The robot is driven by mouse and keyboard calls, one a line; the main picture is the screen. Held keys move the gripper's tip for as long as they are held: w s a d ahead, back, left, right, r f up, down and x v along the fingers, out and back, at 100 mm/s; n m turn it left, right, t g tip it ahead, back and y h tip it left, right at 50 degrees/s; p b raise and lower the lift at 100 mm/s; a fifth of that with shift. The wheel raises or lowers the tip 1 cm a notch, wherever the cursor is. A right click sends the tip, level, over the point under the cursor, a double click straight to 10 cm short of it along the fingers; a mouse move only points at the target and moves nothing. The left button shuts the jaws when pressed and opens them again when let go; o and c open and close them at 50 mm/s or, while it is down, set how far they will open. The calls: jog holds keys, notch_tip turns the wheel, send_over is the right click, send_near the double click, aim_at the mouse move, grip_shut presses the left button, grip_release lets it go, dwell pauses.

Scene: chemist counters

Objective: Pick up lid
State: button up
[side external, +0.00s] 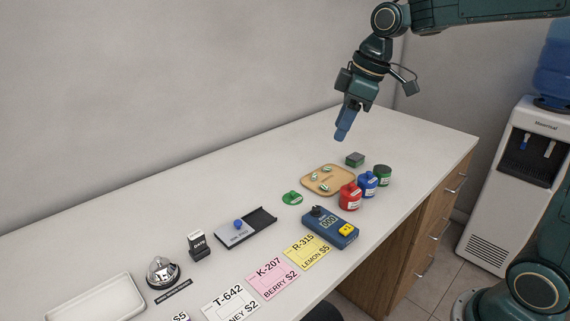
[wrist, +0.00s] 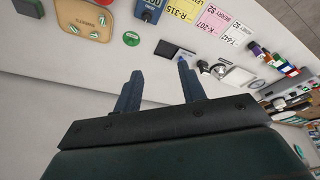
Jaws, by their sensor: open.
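A flat green lid (side external: 291,198) lies on the white counter, left of the wooden tray. It also shows in the wrist view as a green disc (wrist: 132,38) with a small label, beyond the fingertips. My gripper (side external: 343,136) is high above the back of the counter, to the right of the lid and clear of it. In the wrist view its two fingers (wrist: 160,68) are apart with nothing between them. A green jar (side external: 382,175) stands at the right behind the blue and red jars.
A wooden tray (side external: 312,186) with several small pieces lies close to the lid. A red jar (side external: 349,197), blue jar (side external: 367,185) and blue device (side external: 330,228) stand nearby. A black and grey pad (side external: 246,228) is to the left. The counter (side external: 250,180) behind the lid is bare.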

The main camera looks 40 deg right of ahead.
jog(key=w+d+f+n+g, duration=0.1)
jog(key=w+d+f+n, duration=0.2)
jog(key=w+f, duration=0.3)
jog(key=w+d+f+n+g+y, duration=0.1)
jog(key=w+d+f+n, duration=0.2)
jog(key=w+f, duration=0.4)
jog(key=shift+w+d+f+y, duration=0.3)
jog(key=shift+w+d, duration=0.4)
jog(key=shift+w, duration=0.35)
send_near(293, 195)
jog(key=shift+d+x, duration=0.2)
jog(key=shift+x, duration=1)
jog(key=shift+w+f, duration=0.2)
jog(key=shift+w, duration=0.05)
jog(key=shift+f, duration=0.1)
jog(key=shift+x, duration=2.45)
jog(key=shift+w, duration=0.15)
